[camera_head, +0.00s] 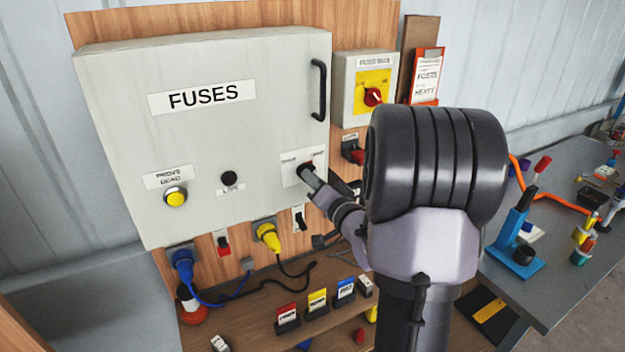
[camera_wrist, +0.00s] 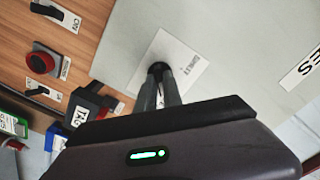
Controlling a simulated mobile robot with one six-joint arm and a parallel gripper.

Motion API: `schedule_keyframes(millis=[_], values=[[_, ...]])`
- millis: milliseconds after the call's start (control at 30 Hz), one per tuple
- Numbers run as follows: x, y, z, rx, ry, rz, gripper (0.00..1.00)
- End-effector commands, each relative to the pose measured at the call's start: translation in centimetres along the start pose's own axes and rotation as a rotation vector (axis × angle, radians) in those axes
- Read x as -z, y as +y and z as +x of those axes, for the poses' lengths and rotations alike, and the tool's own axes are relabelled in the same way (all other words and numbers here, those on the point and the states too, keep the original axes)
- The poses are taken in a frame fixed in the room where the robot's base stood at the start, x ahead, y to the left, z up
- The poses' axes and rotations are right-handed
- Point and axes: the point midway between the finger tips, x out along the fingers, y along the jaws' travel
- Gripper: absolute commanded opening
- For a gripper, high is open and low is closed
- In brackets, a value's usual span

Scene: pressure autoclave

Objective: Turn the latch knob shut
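A grey cabinet door (camera_head: 245,110) marked FUSES fills the left of the head view. The label (camera_wrist: 180,62) reads SHUT in part; the knob's exact angle is hidden. The door looks closed.
A black handle (camera_head: 318,90) is at the door's upper right. A yellow panel with a red switch (camera_head: 372,97) is to the right. Blue (camera_head: 183,265) and yellow (camera_head: 268,238) plugs hang below. Coloured blocks stand on the wooden shelf. A cluttered grey bench (camera_head: 560,270) is at right.

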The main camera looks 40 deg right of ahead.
Motion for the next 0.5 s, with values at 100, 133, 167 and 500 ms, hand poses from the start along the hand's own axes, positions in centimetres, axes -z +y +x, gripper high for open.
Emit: schedule_keyframes(millis=[100,133,167,500], values=[[0.00,0.00,-0.01,0.000,0.000,0.000,0.00],[0.00,0.01,-0.01,0.000,0.000,0.000,0.00],[0.00,0.00,-0.01,0.000,0.000,0.000,0.00],[-0.21,0.22,0.01,0.002,0.001,-0.076,0.00]])
